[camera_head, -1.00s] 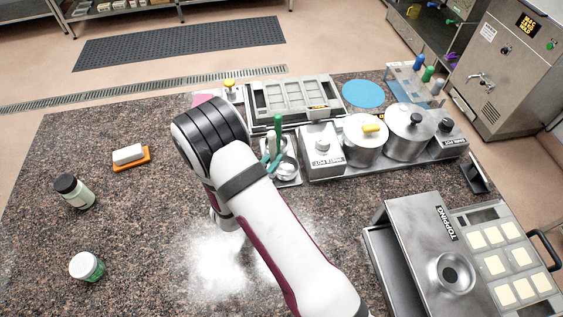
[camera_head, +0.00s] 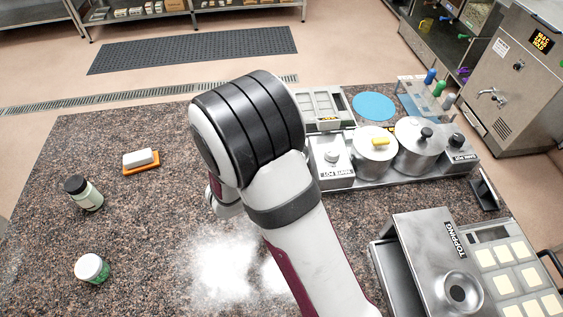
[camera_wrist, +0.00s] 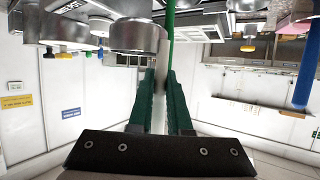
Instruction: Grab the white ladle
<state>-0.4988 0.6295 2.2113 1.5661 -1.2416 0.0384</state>
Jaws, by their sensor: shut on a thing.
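My gripper (camera_wrist: 160,82) shows in the wrist view with its two green fingers closed around a pale upright handle. This handle looks like that of the white ladle (camera_wrist: 159,108). A thin green handle (camera_wrist: 171,30) stands just beyond it, at the top of the view. The ladle's bowl end is not clear. In the head view my arm hides the gripper and the ladle.
In the head view, a lidded pot with a yellow knob (camera_head: 374,153) and a pot with a black knob (camera_head: 420,152) stand right of my arm. The topping box (camera_head: 430,250) is at the lower right. The left counter holds jars (camera_head: 84,194) and is mostly clear.

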